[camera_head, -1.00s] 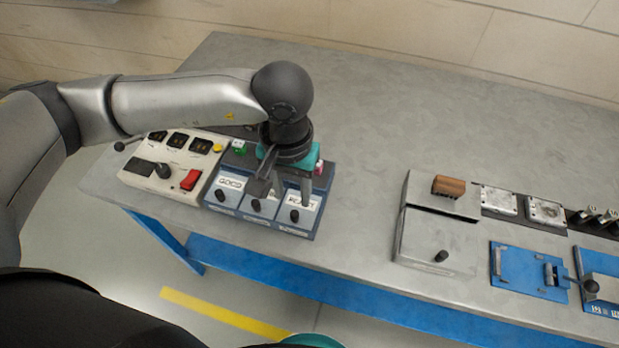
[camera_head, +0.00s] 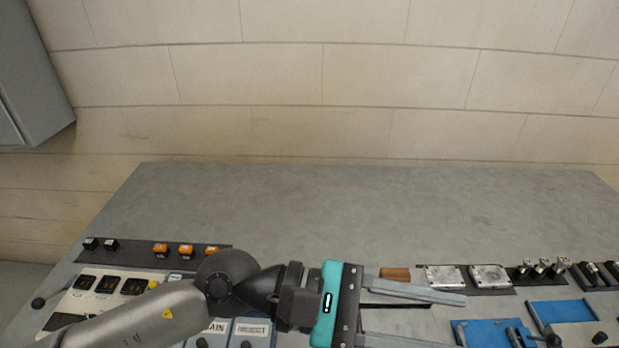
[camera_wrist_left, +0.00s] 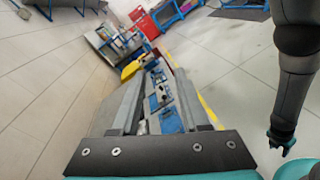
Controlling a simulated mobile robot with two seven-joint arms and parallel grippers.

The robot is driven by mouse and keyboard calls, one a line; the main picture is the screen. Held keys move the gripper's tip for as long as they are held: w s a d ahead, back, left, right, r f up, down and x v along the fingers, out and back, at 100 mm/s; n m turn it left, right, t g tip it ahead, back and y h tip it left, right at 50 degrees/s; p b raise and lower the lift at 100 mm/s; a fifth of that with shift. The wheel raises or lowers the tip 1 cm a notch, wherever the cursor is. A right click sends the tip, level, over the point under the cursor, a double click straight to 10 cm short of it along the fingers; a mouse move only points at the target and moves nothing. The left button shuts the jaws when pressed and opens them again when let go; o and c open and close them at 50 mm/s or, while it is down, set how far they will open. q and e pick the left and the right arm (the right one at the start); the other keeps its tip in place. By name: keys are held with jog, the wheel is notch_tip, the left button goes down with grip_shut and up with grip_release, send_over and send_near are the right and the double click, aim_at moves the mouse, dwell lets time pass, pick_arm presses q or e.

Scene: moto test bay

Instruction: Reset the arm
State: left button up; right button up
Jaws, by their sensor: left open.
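My left gripper (camera_head: 456,322), with a teal body, comes in from the left in the head view. It points right above the bench, its two long grey fingers spread apart with nothing between them. In the left wrist view the gripper (camera_wrist_left: 160,88) is also open and empty.
The grey bench (camera_head: 330,215) is clear toward the back wall. A white switch panel (camera_head: 62,310) stands at left, partly behind my arm. Metal plates (camera_head: 446,277), a brown block (camera_head: 395,273) and a blue fixture (camera_head: 484,333) lie to the right, close to the fingers.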

pick_arm(q)
jog(key=w+r+n+t+h, duration=0.4)
jog(key=r+n+t+h, duration=0.1)
jog(key=r+n, duration=0.35)
jog(key=w+a+r+n+t+y, duration=0.2)
jog(key=w+a+n+t+y, duration=0.5)
jog(key=n+t, duration=1)
jog(key=w+a+f+n+g+y, duration=0.25)
jog(key=a+f+n+y, duration=0.55)
jog(key=n, duration=0.5)
jog(key=w+a+f+n+g+y, duration=0.25)
jog(key=a+f+n+y, duration=0.35)
jog(key=a+f+n, duration=0.45)
jog(key=s+a+f+n+g, duration=0.3)
jog(key=s+f+n+g, duration=0.8)
jog(key=s+f, duration=0.65)
jog(key=s+f+b, duration=0.3)
jog(key=f, duration=2.1)
jog(key=s+a+f+g+b, duration=0.2)
jog(key=s+f, duration=1.3)
jog(key=f, duration=0.1)
jog(key=shift+s+a+m+y, duration=0.2)
jog(key=shift+a+m+y, duration=0.15)
jog(key=shift+m+y, duration=0.05)
